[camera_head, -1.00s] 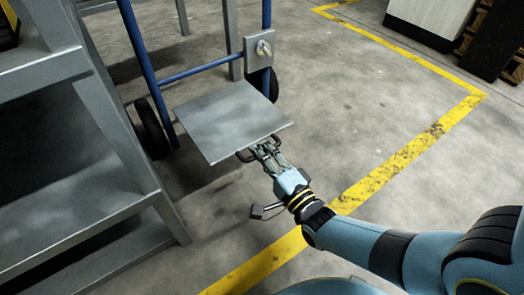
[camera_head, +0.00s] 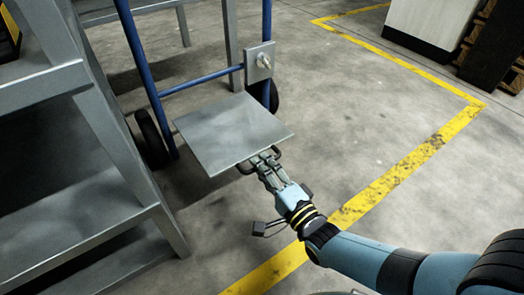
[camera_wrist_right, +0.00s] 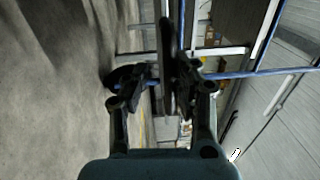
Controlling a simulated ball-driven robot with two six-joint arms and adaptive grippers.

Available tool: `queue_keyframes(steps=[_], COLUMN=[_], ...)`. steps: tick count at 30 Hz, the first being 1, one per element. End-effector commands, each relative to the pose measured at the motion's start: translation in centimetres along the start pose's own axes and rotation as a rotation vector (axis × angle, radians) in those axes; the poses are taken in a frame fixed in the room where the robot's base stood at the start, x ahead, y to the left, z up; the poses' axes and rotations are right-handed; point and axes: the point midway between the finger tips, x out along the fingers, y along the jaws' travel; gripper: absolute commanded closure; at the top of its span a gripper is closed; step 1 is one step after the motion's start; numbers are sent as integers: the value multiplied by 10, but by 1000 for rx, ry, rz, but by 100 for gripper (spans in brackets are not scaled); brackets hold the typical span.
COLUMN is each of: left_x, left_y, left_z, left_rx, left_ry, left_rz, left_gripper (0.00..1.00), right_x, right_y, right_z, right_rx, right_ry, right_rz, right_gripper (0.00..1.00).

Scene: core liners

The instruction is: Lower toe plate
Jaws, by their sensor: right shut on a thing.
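The toe plate (camera_head: 230,133) is a flat grey metal sheet at the foot of a blue-framed hand truck (camera_head: 201,79). It stands off the floor, with shadow under its left side; its exact tilt is hard to tell. My right gripper (camera_head: 262,162) is shut on the plate's near edge, close to its right corner. In the right wrist view the plate shows edge-on as a thin dark strip (camera_wrist_right: 166,50) between the fingers (camera_wrist_right: 165,85). My left gripper is not in view.
A grey metal shelf rack (camera_head: 120,140) stands close on the left. The truck's black wheels (camera_head: 152,139) flank the plate's far side. A plate with a knob (camera_head: 260,63) is fixed to the blue frame. Open concrete with a yellow floor line (camera_head: 400,160) lies on the right.

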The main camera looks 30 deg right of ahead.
Motion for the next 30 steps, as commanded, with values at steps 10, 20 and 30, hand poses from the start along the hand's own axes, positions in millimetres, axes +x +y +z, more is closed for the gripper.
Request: queue_keyframes(steps=[10,20,30], left_x=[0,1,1], left_y=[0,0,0], left_z=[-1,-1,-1], left_rx=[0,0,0], left_ry=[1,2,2], left_rz=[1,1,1], left_gripper=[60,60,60], right_x=[5,8,8], right_y=[-59,-94,-95], right_z=[1,2,2], right_rx=[0,-1,-1], right_ry=[-1,-1,-1], right_rz=[-10,-13,-12], right_gripper=[80,80,80])
